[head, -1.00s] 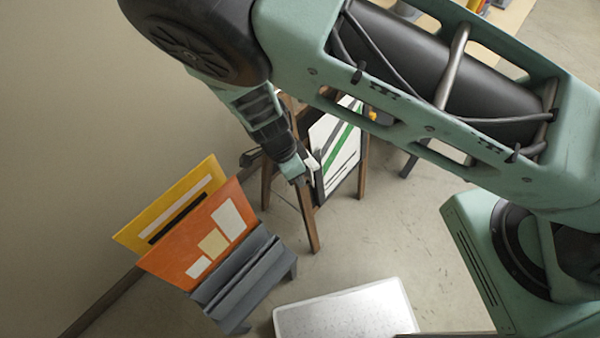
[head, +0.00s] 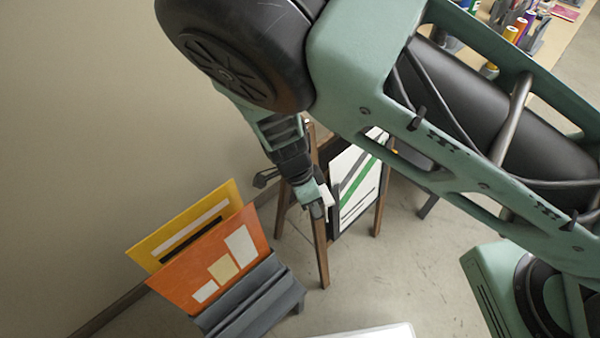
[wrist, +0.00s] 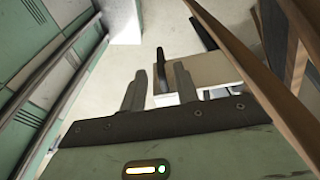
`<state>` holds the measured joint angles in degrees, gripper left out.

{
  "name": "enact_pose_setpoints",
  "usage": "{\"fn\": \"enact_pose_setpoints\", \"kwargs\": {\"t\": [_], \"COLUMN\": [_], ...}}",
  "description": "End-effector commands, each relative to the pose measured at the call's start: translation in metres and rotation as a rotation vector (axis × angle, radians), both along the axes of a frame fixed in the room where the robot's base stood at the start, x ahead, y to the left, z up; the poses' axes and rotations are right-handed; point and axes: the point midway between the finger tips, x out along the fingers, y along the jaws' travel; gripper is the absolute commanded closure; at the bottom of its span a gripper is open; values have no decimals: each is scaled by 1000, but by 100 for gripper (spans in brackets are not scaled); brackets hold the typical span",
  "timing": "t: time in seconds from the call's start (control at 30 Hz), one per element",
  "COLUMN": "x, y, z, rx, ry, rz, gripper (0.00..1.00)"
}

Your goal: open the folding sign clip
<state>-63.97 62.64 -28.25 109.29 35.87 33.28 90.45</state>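The folding sign is a brown wooden A-frame. It stands on the floor at the centre of the head view, with a white, green-striped board (head: 357,180) on it. My gripper (head: 324,207) is beside the sign's near left leg (head: 321,255), close to the board's left edge. I cannot tell whether it touches the sign. In the wrist view, the two grey fingers of my gripper (wrist: 160,88) stand apart with nothing clearly held between them. A wooden bar of the sign (wrist: 240,62) runs diagonally on the right there. I cannot make out the clip for certain.
A grey rack (head: 255,298) holding an orange panel (head: 208,268) and a yellow panel (head: 170,232) stands left of the sign. A pale flat-topped thing (head: 375,332) shows at the bottom edge. A table (head: 560,40) with bottles is at top right.

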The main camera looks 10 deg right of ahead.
Motion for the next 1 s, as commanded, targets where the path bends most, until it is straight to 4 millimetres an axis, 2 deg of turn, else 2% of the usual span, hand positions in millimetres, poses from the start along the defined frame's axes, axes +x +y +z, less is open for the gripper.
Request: {"fn": "enact_pose_setpoints", "kwargs": {"t": [0.3,0.5,0.7,1.0], "x": [9,13,16,16], "y": [22,33,38,39], "z": [72,111,133,139], "rx": [5,5,3,0], "ry": [-3,-4,-2,-1], "rz": [2,2,0,0], "gripper": [69,69,69,69]}}
